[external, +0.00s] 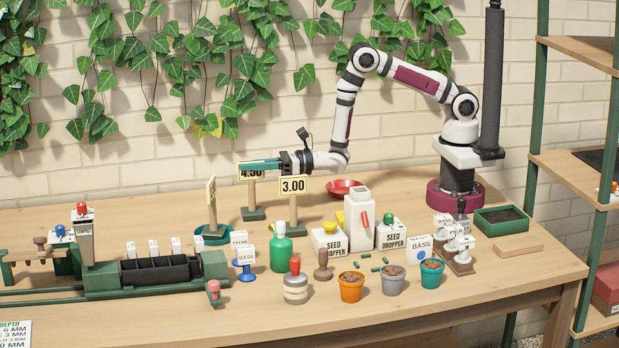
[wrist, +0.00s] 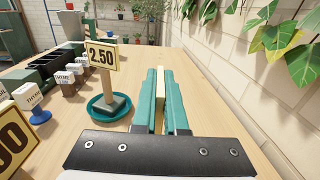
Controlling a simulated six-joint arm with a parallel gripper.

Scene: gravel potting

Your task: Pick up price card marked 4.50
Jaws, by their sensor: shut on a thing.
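The price card marked 4.50 (external: 250,175) has a yellow face with a dark border, a wooden post and a dark green foot. My gripper (external: 260,164) comes from the right, its teal fingers shut on the card's top part and covering the upper half of the digits. In the wrist view, the card (wrist: 161,88) shows edge-on as a thin pale strip between the two fingers (wrist: 160,98); its post and foot are hidden there. The foot is at or close to the tabletop; I cannot tell whether it touches.
The 3.00 card (external: 293,185) stands close in front of my wrist. The 2.50 card (wrist: 101,55) stands in a teal saucer (wrist: 95,108) left of my fingers. A red dish (external: 344,187), seed boxes and pots lie right. The brick wall (wrist: 270,80) is close behind.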

